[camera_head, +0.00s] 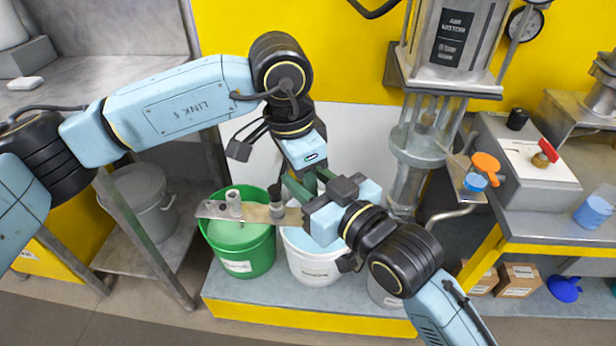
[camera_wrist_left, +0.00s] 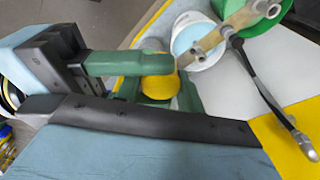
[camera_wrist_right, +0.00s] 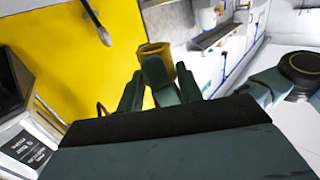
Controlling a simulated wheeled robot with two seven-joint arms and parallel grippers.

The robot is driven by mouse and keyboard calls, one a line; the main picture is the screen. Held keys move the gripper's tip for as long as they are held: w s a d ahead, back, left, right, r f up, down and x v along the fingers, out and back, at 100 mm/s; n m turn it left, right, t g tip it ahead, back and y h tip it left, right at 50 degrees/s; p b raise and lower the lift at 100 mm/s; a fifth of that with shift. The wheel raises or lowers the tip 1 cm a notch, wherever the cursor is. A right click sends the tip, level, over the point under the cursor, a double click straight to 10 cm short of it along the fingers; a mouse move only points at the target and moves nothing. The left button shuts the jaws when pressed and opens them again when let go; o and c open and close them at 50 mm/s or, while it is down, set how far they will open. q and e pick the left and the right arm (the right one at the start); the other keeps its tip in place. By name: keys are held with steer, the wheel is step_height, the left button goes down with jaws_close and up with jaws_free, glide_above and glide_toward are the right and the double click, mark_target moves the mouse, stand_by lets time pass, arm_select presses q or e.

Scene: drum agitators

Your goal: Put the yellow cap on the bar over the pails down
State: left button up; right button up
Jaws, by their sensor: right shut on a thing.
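The yellow cap shows in the left wrist view (camera_wrist_left: 160,84) and the right wrist view (camera_wrist_right: 153,48); the grippers hide it in the head view. My right gripper (camera_head: 318,192) is shut on the cap. My left gripper (camera_head: 302,182) comes down close beside it, its fingers apart on either side of the cap; whether they touch it is unclear. The tan bar (camera_head: 254,213) lies over the green pail (camera_head: 240,258) and the white pail (camera_head: 314,270), with upright fittings on it. The grippers cover its right end.
A steel agitator column (camera_head: 412,150) stands right of the grippers. A grey control box (camera_head: 515,155) with a red lever is farther right. A lidded grey bucket (camera_head: 143,197) sits on the left shelf. The yellow-edged platform (camera_head: 300,314) carries the pails.

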arm_select(q)
steer(key=o, duration=0.5)
